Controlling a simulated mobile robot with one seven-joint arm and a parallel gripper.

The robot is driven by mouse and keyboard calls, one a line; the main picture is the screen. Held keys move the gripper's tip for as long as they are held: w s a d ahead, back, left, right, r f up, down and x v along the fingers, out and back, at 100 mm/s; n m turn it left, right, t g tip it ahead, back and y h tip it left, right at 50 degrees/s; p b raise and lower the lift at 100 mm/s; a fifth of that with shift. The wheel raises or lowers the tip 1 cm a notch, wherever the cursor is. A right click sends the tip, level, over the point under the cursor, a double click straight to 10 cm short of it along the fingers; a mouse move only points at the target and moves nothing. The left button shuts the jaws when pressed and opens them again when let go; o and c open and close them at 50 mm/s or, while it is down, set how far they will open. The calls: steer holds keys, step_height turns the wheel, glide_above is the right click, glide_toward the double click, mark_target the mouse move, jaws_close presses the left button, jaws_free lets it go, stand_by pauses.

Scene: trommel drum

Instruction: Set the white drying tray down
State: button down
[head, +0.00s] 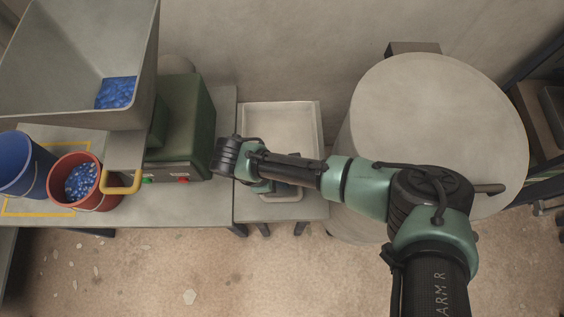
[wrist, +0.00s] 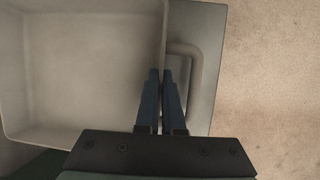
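The white drying tray (head: 281,104) is an empty, shallow, pale tray with raised walls, over the grey table (head: 308,212) between the green machine and the big drum. In the wrist view the tray (wrist: 85,75) fills the left side, with a loop handle (wrist: 197,75) on its near side. My gripper (wrist: 160,72) has its two dark fingers close together, one on each side of the tray's near wall, pinching the rim beside the handle. In the head view my arm hides the fingertips and part of the tray's near side. I cannot tell whether the tray's underside touches the table.
A green machine (head: 188,125) with red and green buttons stands just left of the tray. A large round drum (head: 440,105) stands close on the right. A hopper (head: 60,60) with blue bits, a red bucket (head: 72,195) and a blue bucket (head: 18,170) are further left.

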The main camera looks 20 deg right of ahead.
steer(key=shift+f, duration=0.45)
steer(key=shift+f, duration=0.1)
steer(key=c, duration=1)
jaws_free()
steer(key=shift+c, duration=0.2)
